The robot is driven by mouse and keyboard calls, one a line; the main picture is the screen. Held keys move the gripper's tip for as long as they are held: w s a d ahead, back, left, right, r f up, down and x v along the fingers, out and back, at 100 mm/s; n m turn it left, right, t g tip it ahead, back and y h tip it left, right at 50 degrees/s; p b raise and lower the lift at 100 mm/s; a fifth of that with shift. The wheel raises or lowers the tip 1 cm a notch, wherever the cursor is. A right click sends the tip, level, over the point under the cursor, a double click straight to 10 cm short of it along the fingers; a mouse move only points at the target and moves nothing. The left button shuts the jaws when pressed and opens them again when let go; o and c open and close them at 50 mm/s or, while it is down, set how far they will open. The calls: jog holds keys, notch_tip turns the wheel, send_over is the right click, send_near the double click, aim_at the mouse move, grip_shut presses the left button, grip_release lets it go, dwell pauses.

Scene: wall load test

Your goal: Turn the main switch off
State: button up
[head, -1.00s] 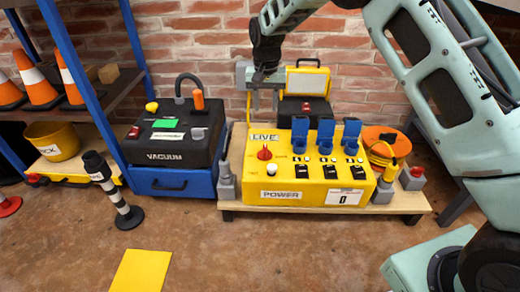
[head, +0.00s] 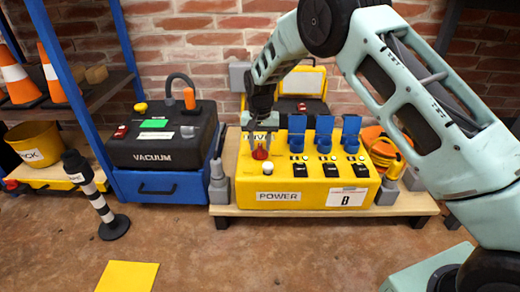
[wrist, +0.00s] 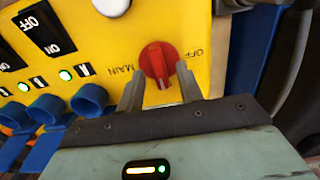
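The main switch is a red rotary knob (head: 261,153) on the top left of the yellow POWER box (head: 310,200). In the wrist view, the red knob (wrist: 158,62) shows close up between the words MAIN and OFF. My gripper (head: 262,138) is above the knob. In the wrist view, the gripper (wrist: 161,84) is open, with one fingertip on either side of the knob's near end. I cannot tell whether the fingers touch it. The LIVE sign (head: 262,137) is partly hidden by the gripper.
Blue sockets (head: 324,140) with raised lids and black switches stand right of the knob. Green lamps (wrist: 64,75) are lit beside them. A white button (head: 267,169) is near the knob. The VACUUM unit (head: 160,145) stands left, an orange cable reel (head: 375,140) right.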

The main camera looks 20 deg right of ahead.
jog(key=shift+f, duration=0.2)
grip_shut()
